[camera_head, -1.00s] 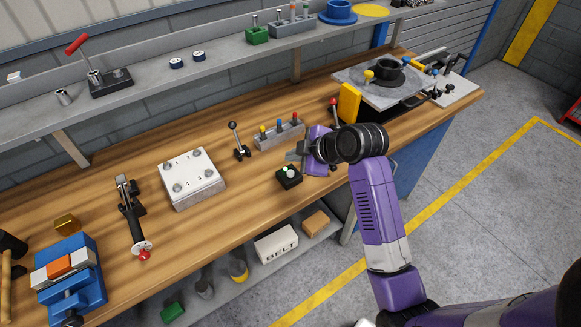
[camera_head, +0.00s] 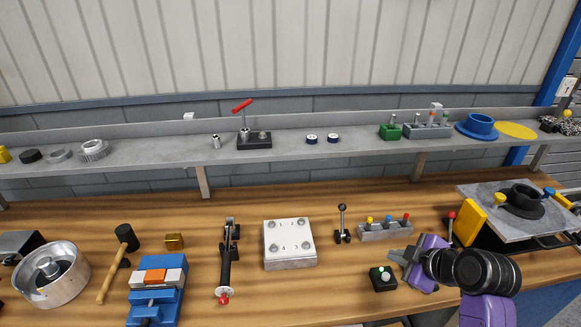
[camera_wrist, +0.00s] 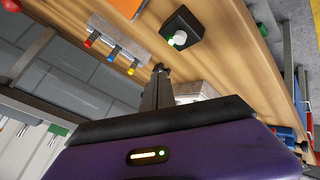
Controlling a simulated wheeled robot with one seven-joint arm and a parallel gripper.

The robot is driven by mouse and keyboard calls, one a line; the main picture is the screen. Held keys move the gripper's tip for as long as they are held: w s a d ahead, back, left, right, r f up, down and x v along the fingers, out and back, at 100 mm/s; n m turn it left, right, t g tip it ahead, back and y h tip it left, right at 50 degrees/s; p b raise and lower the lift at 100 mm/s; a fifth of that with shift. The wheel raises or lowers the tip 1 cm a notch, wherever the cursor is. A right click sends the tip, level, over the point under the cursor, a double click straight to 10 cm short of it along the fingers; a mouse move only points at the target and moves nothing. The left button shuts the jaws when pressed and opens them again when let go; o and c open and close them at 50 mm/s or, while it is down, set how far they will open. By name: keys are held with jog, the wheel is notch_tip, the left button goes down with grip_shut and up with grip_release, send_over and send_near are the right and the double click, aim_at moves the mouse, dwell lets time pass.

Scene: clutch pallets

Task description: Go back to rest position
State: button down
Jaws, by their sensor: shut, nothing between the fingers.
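My gripper (camera_head: 400,257) is at the right of the workbench in the head view, above the wooden top. Its fingers are together with nothing between them, pointing left. It is just right of the black box with a pale button (camera_head: 383,278) and in front of the grey block with yellow, blue and red pegs (camera_head: 385,231). In the wrist view the closed fingers (camera_wrist: 160,75) point up toward the bench. The button box (camera_wrist: 182,37) and the peg block (camera_wrist: 118,38) show beyond them.
A grey plate with a black ring part (camera_head: 480,213) stands close on the right of my arm. A numbered white block (camera_head: 289,243), a blue vise (camera_head: 157,290) and a metal drum (camera_head: 48,277) lie to the left. A shelf (camera_head: 280,157) runs along the back.

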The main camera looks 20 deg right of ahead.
jog(key=w+d+r+m+t+h, duration=0.2)
jog(key=d+r+m, duration=0.2)
jog(key=r, duration=0.1)
jog(key=s+a+f+m+t+y+b, duration=0.1)
jog(key=s+a+f+m+b, duration=0.1)
jog(key=s+a, duration=1.1)
jog(key=s+a+f+m+t+y+b, duration=0.1)
jog(key=s+a+f+b, duration=0.4)
jog(key=s+a, duration=0.8)
jog(key=s+m+t, duration=0.1)
jog(key=s, duration=0.5)
jog(key=shift+s+a+t+y, duration=0.25)
jog(key=shift+s+t+y, duration=0.05)
jog(key=shift+s+y, duration=0.1)
jog(key=shift+r, duration=0.1)
